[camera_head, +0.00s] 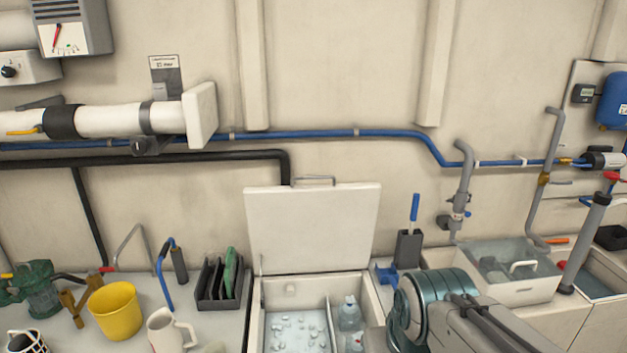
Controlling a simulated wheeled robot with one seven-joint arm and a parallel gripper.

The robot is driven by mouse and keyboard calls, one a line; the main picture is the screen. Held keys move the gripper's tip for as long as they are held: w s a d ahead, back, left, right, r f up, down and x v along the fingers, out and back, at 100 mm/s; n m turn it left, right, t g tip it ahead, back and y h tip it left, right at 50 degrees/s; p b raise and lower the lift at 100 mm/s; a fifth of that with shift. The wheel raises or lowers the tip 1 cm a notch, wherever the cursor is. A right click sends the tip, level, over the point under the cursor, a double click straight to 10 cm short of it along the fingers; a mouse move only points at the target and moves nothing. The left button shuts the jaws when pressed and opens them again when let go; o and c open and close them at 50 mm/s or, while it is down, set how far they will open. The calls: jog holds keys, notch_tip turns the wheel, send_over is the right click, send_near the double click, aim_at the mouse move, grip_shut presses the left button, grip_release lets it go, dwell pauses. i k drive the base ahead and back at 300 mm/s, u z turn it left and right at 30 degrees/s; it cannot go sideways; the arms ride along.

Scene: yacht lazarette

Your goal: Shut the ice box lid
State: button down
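The ice box (257,315) is set into the counter at the bottom centre, with white walls and a divider. Its left part holds ice cubes (296,333), and its right part holds a clear bottle (351,318). The white lid (311,226) stands open, nearly upright at the back edge, with a thin metal handle (314,180) along its top. My arm, teal and grey, comes in at the bottom right beside the box. My gripper is not in view.
Left of the box are a dark rack (222,283), a white jug (170,331) and a yellow bucket (116,310). Right of it are a grey holder with a blue-handled brush (408,247) and a clear-topped bin (512,270). A blue pipe (390,133) runs along the wall above the lid.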

aim_at(297, 229)
jog(key=i, duration=1)
